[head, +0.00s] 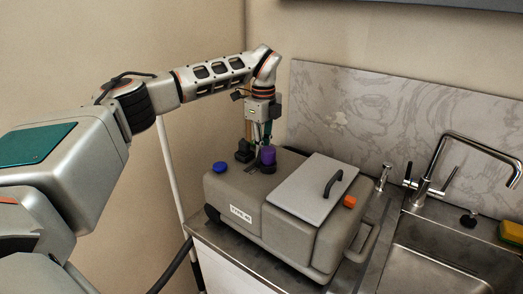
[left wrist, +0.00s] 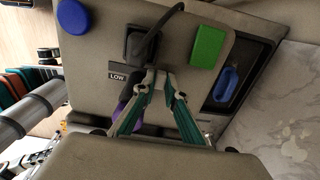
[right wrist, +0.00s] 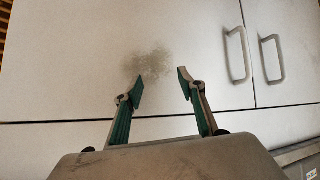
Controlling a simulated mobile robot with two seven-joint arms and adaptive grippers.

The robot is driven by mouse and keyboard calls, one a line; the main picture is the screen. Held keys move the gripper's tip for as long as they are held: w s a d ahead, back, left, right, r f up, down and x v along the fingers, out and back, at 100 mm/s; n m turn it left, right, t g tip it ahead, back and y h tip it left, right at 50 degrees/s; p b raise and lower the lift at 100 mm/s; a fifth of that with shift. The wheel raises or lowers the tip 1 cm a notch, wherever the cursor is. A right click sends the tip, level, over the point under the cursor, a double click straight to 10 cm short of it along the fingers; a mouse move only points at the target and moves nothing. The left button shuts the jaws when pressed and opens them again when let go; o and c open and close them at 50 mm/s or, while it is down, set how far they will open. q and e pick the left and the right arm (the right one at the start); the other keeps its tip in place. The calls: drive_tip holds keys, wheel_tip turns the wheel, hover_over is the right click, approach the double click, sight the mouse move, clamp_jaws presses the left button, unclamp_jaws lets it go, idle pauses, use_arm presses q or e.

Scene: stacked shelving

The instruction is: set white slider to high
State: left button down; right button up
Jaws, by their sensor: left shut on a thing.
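My left gripper (head: 258,140) points down at the top of the grey machine (head: 230,190). In the left wrist view its fingertips (left wrist: 161,80) are closed together beside a "LOW" label (left wrist: 117,77). They are shut on a small part there, which I take to be the white slider; the fingers hide nearly all of it. A "high" label is not readable. My right gripper (right wrist: 159,82) is open and empty in the right wrist view, in front of pale cabinet doors (right wrist: 70,60).
Near the left fingers are a black plug with a cable (left wrist: 143,42), a green block (left wrist: 207,47), a blue handle in a dark recess (left wrist: 226,84), a purple knob (head: 268,156) and a blue button (head: 220,167). A sink (head: 440,250) with a tap lies right of the machine.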

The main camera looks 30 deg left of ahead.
use_arm(q)
drive_tip(key=c, duration=2)
unclamp_jaws()
drive_tip(key=shift+c, duration=0.2)
wheel_tip(320, 180, up, 12)
drive_tip(key=shift+s, duration=0.1)
